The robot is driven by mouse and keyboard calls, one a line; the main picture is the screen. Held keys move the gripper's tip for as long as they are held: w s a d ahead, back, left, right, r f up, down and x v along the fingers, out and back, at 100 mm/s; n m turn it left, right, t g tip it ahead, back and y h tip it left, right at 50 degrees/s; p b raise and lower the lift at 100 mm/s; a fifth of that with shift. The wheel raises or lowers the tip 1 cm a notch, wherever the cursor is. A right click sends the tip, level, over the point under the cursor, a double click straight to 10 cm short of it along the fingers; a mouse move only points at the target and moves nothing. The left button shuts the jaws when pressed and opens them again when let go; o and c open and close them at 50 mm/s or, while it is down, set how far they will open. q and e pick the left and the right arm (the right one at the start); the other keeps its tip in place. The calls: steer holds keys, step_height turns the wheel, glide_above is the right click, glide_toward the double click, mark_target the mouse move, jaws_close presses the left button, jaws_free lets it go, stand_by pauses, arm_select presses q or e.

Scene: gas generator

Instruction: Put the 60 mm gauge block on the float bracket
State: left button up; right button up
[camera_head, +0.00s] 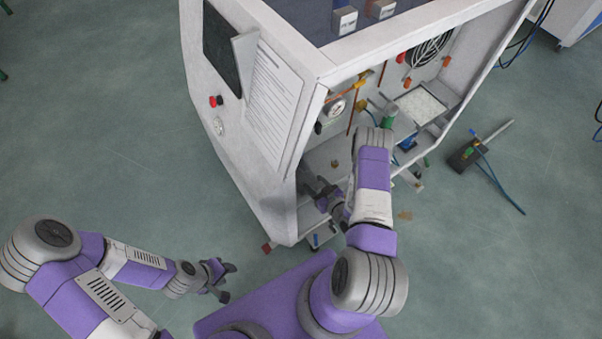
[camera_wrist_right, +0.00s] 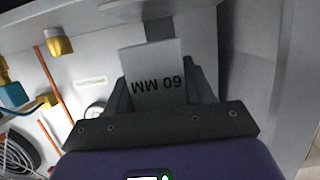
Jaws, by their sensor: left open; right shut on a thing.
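The 60 mm gauge block (camera_wrist_right: 155,68) is a grey block marked "60 MM", seen upside down in the right wrist view. My right gripper (camera_head: 322,192) is shut on it, with a dark finger on either side. In the head view this gripper is inside the open front of the white cabinet, near its left wall, and I cannot make out the block there. A dark piece (camera_wrist_right: 159,27) shows just beyond the block; I cannot tell whether it is the float bracket or whether they touch. My left gripper (camera_head: 226,281) is open and empty, low outside the cabinet.
The white cabinet (camera_head: 268,203) holds a gauge (camera_head: 336,108), orange tubes and valves. Two labelled blocks, one at the front (camera_head: 344,20), stand on its top. A dark tool with a blue cable (camera_head: 467,155) lies on the floor at right. The floor at left is clear.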

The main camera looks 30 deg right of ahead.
steer(key=w, duration=0.2)
steer(key=w+b, duration=0.1)
steer(key=w, duration=0.5)
steer(key=shift+w+a, duration=0.2)
steer(key=shift+a, duration=0.1)
steer(key=shift+w+f+b, duration=0.2)
steer(key=shift+f+b, duration=0.35)
steer(key=shift+f, duration=0.3)
steer(key=shift+w+f+b, duration=0.2)
steer(key=shift+f+b, duration=0.3)
steer(key=shift+f, duration=0.35)
steer(key=shift+f, duration=0.2)
steer(key=o, duration=1.2)
steer(key=shift+c, duration=0.2)
steer(key=shift+r, duration=0.25)
steer(key=p+v, duration=0.3)
steer(key=v, duration=0.9)
steer(key=shift+p, duration=0.3)
steer(key=shift+f, duration=0.1)
